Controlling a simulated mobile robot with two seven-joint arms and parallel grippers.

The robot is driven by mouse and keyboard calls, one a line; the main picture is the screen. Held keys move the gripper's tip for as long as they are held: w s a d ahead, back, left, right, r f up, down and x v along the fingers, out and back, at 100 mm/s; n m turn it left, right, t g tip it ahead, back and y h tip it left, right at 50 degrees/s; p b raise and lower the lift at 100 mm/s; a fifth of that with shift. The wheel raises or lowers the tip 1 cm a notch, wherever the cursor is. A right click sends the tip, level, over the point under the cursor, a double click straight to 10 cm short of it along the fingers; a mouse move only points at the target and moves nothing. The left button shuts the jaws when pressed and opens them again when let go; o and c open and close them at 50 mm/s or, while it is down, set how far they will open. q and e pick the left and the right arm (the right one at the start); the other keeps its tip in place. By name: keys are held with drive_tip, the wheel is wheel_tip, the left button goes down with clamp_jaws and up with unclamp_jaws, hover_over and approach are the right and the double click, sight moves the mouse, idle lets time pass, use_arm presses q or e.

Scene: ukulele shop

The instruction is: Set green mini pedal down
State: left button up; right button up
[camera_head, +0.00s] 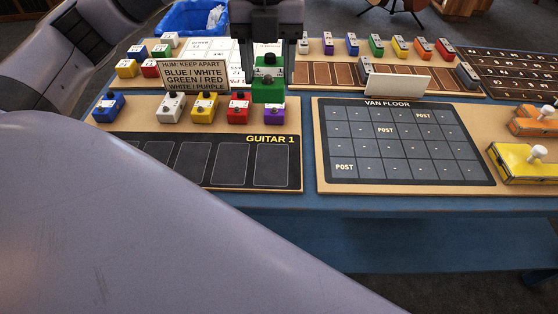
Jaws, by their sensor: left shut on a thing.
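A green mini pedal (268,92) is held upright in my left gripper (270,66), which points down from the top middle of the head view. The fingers are shut on the pedal's upper part. Whether the green pedal touches anything below is hard to tell. My right gripper does not show.
Blue (108,107), white (171,106), yellow (204,107) and red (238,108) pedals stand behind empty GUITAR 1 slots. A sign (192,76) reads "HUM: KEEP APART". The VAN FLOOR grid (400,143) is empty. Larger yellow (522,164) and orange pedals stand right. My arm covers the lower left.

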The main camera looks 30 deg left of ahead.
use_arm(q)
wheel_tip(320, 180, down, 15)
drive_tip(key=shift+r+b, duration=0.1)
drive_tip(key=shift+b, duration=1.1)
drive_tip(key=shift+f, duration=2.5)
drive_tip(key=shift+f, duration=0.2)
drive_tip(key=o, duration=1.1)
drive_tip(key=shift+r, duration=0.15)
